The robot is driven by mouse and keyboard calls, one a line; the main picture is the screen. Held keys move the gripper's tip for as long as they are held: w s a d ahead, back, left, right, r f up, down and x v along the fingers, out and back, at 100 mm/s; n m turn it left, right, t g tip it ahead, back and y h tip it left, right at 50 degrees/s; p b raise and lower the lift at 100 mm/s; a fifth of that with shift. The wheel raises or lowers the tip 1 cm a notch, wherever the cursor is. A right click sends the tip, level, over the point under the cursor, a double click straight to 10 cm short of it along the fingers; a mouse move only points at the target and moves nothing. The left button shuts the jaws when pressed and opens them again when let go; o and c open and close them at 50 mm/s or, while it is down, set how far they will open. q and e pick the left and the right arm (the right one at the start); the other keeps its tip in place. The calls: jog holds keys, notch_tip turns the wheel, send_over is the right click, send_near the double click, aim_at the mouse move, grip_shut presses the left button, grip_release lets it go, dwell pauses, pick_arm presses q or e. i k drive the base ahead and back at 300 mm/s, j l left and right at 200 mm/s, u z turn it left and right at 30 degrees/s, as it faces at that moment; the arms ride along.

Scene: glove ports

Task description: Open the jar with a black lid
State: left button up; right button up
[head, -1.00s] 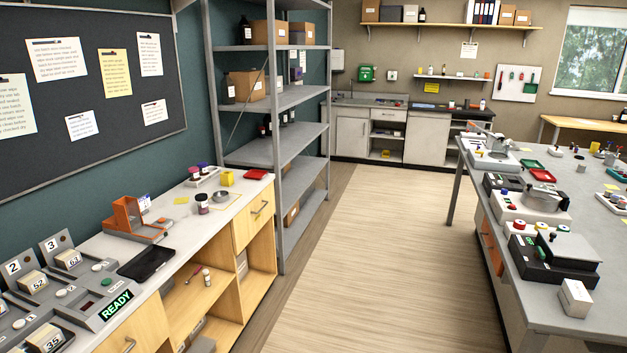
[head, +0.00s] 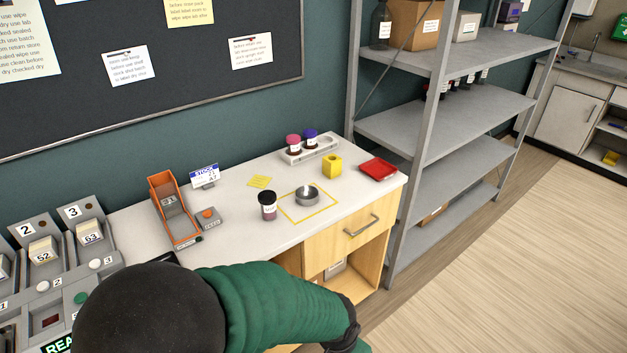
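The jar with a black lid (head: 267,205) stands upright on the white counter (head: 235,244), just left of a yellow taped outline. Its lid is on, and a label covers part of its dark body. Two other jars, one with a pink lid (head: 293,144) and one with a purple lid (head: 311,139), stand in a pale rack behind it. My green and black arm crosses the bottom of the head view, in front of the counter. Neither gripper is in view.
A metal bowl (head: 307,195) sits inside the taped outline, close to the jar. A yellow block (head: 332,166) and a red tray (head: 378,170) are at the right. An orange dispenser (head: 176,212) stands left. A grey shelf rises beyond the counter's right end.

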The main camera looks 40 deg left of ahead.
aim_at(268, 213)
jog(key=i+u, duration=0.1)
jog(key=i, duration=0.35)
jog(key=i+l+u, duration=0.1)
jog(key=i, duration=0.35)
jog(key=i+l+u, duration=0.1)
jog(key=i, duration=0.4)
jog(key=i+l+u, duration=0.1)
jog(key=i, duration=0.35)
jog(key=i+l+u, duration=0.1)
jog(key=i, duration=0.35)
jog(key=l, duration=0.15)
